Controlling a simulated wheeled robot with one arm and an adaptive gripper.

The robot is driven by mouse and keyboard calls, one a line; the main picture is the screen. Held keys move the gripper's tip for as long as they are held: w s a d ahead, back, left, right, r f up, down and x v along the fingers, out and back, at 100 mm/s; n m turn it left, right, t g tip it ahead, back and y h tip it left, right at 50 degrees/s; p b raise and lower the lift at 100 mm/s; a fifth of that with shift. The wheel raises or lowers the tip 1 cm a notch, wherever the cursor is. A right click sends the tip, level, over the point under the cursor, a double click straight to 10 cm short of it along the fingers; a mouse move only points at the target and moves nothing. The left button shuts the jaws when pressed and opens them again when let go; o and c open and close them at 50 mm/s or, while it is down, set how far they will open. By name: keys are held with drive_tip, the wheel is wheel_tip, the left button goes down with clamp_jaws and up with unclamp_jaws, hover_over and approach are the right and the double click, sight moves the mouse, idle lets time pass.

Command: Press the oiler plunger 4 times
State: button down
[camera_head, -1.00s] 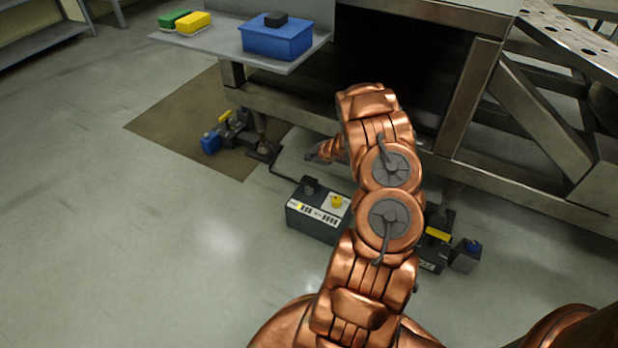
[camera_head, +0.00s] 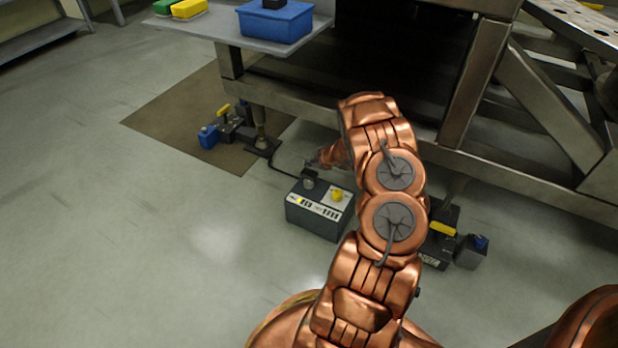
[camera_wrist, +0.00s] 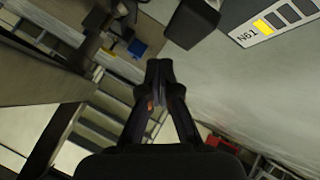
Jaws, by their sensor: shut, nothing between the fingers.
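The oiler is a dark grey box (camera_head: 313,220) on the floor with a pale label strip, a yellow cap and a dark plunger knob (camera_head: 309,182) on its top left. In the wrist view the box (camera_wrist: 262,24) is at the upper right, and the dark knob (camera_wrist: 192,22) is at the top. My gripper (camera_head: 311,165) is just above and behind the knob in the head view. In the wrist view my gripper's fingertips (camera_wrist: 158,68) are together and empty, with a gap in the picture to the knob. Whether they touch it in the head view cannot be told.
A steel frame (camera_head: 300,105) stands behind the oiler. A shelf (camera_head: 220,27) with a blue box (camera_head: 275,24) overhangs the left. Floor units with a blue part (camera_head: 208,136) and a yellow part (camera_head: 443,229) lie either side. Front-left floor is clear.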

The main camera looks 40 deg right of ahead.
sight(308, 172)
drive_tip(key=shift+f+b, duration=0.3)
drive_tip(key=shift+f, duration=0.7)
drive_tip(key=shift+f, duration=0.1)
idle(0.6)
drive_tip(key=shift+f, duration=0.3)
drive_tip(key=shift+f+b, duration=0.55)
drive_tip(key=shift+f, duration=0.55)
idle(1.6)
drive_tip(key=shift+r, duration=0.1)
drive_tip(key=shift+r+p, duration=0.95)
drive_tip(key=shift+r, duration=0.45)
drive_tip(key=shift+r+p, duration=1.85)
drive_tip(key=shift+r, duration=0.7)
